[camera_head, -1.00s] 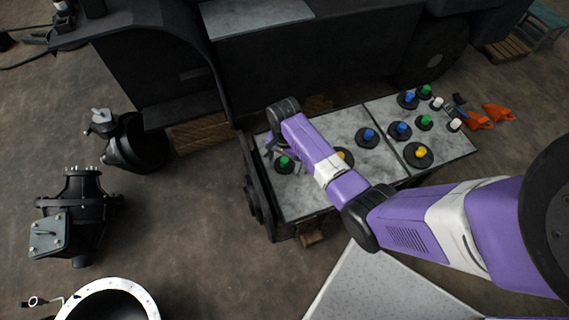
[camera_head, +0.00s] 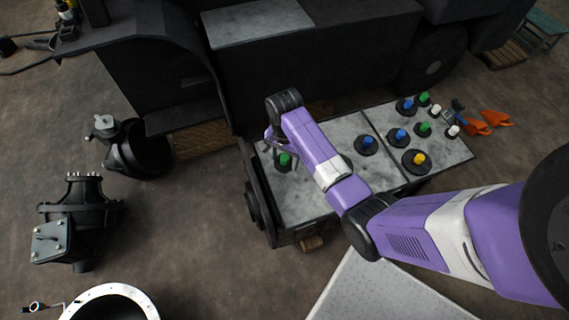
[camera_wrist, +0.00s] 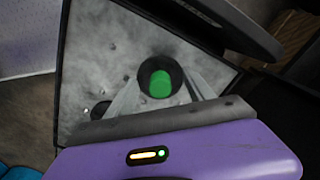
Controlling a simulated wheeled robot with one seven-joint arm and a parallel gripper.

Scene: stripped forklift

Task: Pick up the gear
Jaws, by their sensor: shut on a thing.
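A dark gear with a green top (camera_head: 284,160) is at my gripper, over the left part of the grey worktop. My gripper (camera_head: 279,147) points down and is shut on this gear. In the wrist view the green top (camera_wrist: 161,84) shows between the two fingers, with a dark ring around it. The gear's underside is hidden, so its exact height above the worktop is unclear. Other dark gears stand to the right, with blue (camera_head: 367,143), yellow (camera_head: 418,160) and green (camera_head: 422,128) tops. Another is partly hidden behind my arm.
The grey worktop (camera_head: 305,205) has a dark raised frame at its left end. The black forklift body (camera_head: 310,65) stands behind it. Orange parts (camera_head: 494,118) lie beyond the right end. Dark housings (camera_head: 75,220) stand on the floor at left.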

